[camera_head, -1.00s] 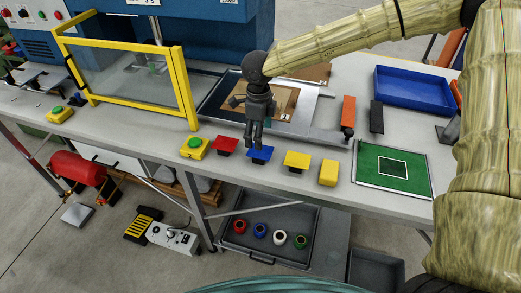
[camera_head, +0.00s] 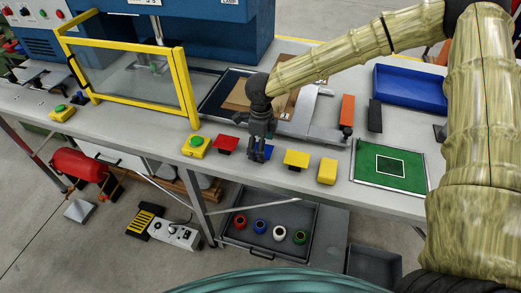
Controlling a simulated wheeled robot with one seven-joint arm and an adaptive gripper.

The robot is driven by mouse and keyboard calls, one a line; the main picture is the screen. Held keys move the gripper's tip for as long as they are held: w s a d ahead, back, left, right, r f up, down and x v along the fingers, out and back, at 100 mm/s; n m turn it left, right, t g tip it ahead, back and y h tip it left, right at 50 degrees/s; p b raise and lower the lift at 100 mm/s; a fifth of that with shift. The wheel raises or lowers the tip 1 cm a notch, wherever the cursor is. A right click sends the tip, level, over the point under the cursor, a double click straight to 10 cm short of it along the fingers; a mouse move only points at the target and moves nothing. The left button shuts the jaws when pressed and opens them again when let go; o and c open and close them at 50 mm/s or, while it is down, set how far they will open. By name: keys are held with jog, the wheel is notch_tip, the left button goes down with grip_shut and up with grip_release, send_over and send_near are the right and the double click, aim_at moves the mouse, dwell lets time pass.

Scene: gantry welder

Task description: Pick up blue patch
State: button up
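The blue patch (camera_head: 268,151) lies on the front part of the grey table, between a red patch (camera_head: 228,143) and a yellow patch (camera_head: 296,158). My gripper (camera_head: 257,156) points down right at the blue patch and covers much of it. Only parts of the patch show beside the fingers. The fingertips are at about the patch's height in the picture. Whether they touch it or are closed on it is too small to tell.
A yellow block (camera_head: 328,171) and a green board (camera_head: 391,167) lie to the right. A yellow box with a green button (camera_head: 196,146) stands to the left, near the yellow-framed guard (camera_head: 187,88). A blue tray (camera_head: 411,91) is at the back right.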

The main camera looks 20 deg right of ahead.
jog(key=shift+f+p, duration=0.25)
jog(key=shift+p, duration=0.1)
dwell(0.5)
jog(key=c, duration=0.9)
